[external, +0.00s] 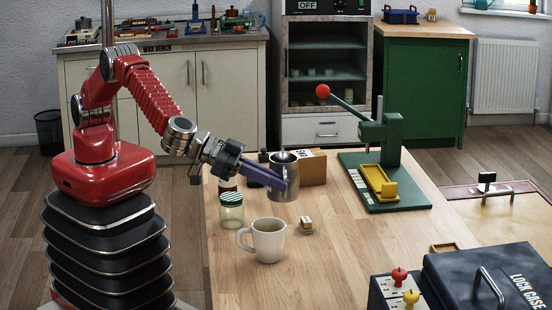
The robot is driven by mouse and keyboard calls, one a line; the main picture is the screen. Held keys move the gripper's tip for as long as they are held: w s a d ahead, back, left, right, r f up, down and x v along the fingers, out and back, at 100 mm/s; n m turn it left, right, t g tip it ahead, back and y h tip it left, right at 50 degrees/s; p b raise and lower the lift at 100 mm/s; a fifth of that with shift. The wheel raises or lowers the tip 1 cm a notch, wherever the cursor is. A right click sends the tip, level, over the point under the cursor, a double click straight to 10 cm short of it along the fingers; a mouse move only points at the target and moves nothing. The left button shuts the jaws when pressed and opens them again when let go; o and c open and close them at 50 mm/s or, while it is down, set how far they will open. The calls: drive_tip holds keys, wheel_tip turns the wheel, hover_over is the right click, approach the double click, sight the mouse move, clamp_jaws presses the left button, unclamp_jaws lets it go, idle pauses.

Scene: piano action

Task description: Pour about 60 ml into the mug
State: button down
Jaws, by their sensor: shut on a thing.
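A cream mug (268,241) stands upright on the wooden table, its handle to the left. My gripper (280,180) is shut on a metal jug (286,183), with its purple fingers at the jug's side. The jug is behind and slightly right of the mug in the picture. It looks close to upright, and I cannot tell whether it touches the table. Its contents are hidden, and no stream shows between it and the mug. The mug's inside level cannot be made out.
A glass jar with a striped lid (231,212) stands left of the mug, with dark bottles (262,170) behind. A small wooden block (306,226) lies right of the mug. A green lever press (385,165) and a dark lock case (490,275) stand further right. Table (350,245) between is clear.

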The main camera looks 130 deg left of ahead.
drive_tip(key=w+d+m+t+h, duration=0.1)
drive_tip(key=w+d+m+h, duration=0.25)
drive_tip(key=d, duration=1.55)
drive_tip(key=shift+n, duration=0.25)
drive_tip(key=f, duration=1.4)
drive_tip(key=shift+w+d, duration=0.2)
drive_tip(key=shift+w, duration=0.1)
drive_tip(key=s+a+r+n+t+h+p, duration=0.2)
drive_tip(key=s+a+r+n+t+h, duration=0.1)
drive_tip(key=a+r+n, duration=0.5)
wheel_tip(320, 180, up, 3)
drive_tip(key=shift+s+a+f+t, duration=0.1)
drive_tip(key=shift+s+a+t, duration=0.4)
drive_tip(key=shift+s+t, duration=0.25)
drive_tip(key=shift+s+a+r+n+t+p, duration=0.15)
drive_tip(key=shift+a+r+n+t+p, duration=0.3)
drive_tip(key=shift+n, duration=0.35)
